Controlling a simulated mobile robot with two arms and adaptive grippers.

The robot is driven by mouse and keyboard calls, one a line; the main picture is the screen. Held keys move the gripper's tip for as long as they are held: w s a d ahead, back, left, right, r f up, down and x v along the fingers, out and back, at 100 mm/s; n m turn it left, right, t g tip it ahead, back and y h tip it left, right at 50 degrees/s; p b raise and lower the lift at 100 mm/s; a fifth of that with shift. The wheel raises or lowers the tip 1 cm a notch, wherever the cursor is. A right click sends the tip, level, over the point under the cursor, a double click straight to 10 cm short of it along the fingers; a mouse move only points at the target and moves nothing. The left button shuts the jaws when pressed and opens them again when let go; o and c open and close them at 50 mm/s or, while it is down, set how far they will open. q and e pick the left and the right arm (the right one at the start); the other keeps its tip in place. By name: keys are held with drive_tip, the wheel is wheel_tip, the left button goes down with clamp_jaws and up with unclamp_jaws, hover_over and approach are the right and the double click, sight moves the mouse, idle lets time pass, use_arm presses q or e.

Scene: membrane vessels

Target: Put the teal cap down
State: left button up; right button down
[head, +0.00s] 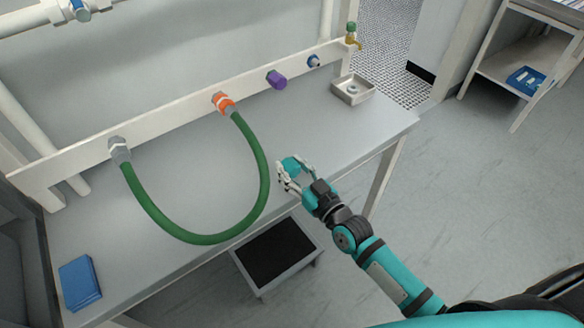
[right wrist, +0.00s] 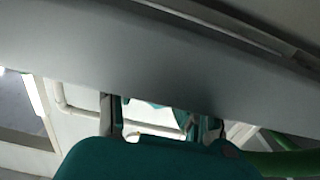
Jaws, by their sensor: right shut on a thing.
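The teal cap (head: 291,163) is in my right gripper (head: 289,172) in the head view, over the front part of the grey bench. The gripper's fingers are shut on it and hide part of it. Whether the cap touches the bench top is hard to tell. In the right wrist view the two fingers stand near the middle, with bits of teal between them, too dark to make out well. My left gripper is out of view.
The bench (head: 330,130) has clear top around the cap.

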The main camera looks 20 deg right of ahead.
drive_tip(key=shift+s+f, duration=0.15)
drive_tip(key=shift+f, duration=0.5)
drive_tip(key=c, duration=0.8)
unclamp_jaws()
drive_tip(key=shift+s+a+f, duration=0.1)
drive_tip(key=shift+f, duration=0.1)
drive_tip(key=shift+c, duration=0.2)
drive_tip(key=shift+r, duration=0.2)
drive_tip(key=shift+r+p, duration=0.4)
drive_tip(key=shift+r, duration=0.05)
drive_tip(key=b+v, duration=0.1)
drive_tip(key=v, duration=1)
drive_tip(key=shift+s+d+r, duration=0.3)
drive_tip(key=shift+r, duration=0.1)
